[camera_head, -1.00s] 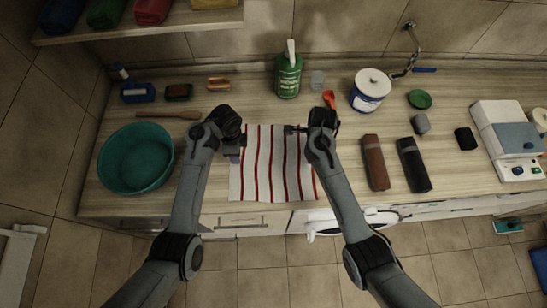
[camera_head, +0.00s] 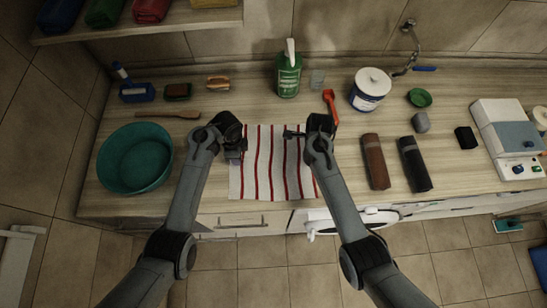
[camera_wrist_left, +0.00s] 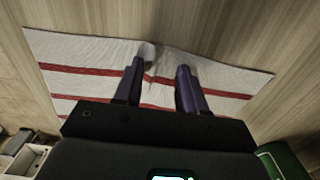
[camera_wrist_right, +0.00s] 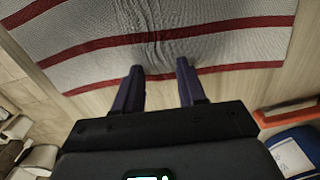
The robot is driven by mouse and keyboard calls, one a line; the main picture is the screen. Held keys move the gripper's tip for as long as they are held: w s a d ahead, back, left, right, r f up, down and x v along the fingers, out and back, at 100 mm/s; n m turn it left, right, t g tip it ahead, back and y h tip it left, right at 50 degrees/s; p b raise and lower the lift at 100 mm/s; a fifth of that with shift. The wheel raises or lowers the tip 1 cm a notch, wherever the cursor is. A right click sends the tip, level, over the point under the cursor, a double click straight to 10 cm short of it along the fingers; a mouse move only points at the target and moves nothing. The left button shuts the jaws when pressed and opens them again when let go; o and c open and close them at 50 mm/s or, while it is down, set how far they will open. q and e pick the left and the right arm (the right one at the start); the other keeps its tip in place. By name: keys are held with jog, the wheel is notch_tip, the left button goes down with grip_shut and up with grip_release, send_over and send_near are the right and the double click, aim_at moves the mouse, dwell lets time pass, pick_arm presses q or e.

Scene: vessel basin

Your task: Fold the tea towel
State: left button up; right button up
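The tea towel (camera_head: 271,180), white with dark red stripes, lies spread out near the counter's front edge. It also shows in the left wrist view (camera_wrist_left: 95,85) and the right wrist view (camera_wrist_right: 180,45). My left gripper (camera_head: 238,154) is over the towel's left edge. In the left wrist view its fingers (camera_wrist_left: 160,75) are apart, with a small raised, rumpled bit of towel edge by one fingertip. My right gripper (camera_head: 291,133) is at the towel's upper right part.
A teal basin (camera_head: 135,158) stands left of the towel. Brown (camera_head: 375,162) and black (camera_head: 414,164) rolls lie to the right. The counter's front edge is just below the towel.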

pick_arm(q)
jog(key=shift+f, duration=0.1)
grip_shut()
pick_arm(e)
grip_shut()
pick_arm(q)
jog(key=shift+s, duration=0.1)
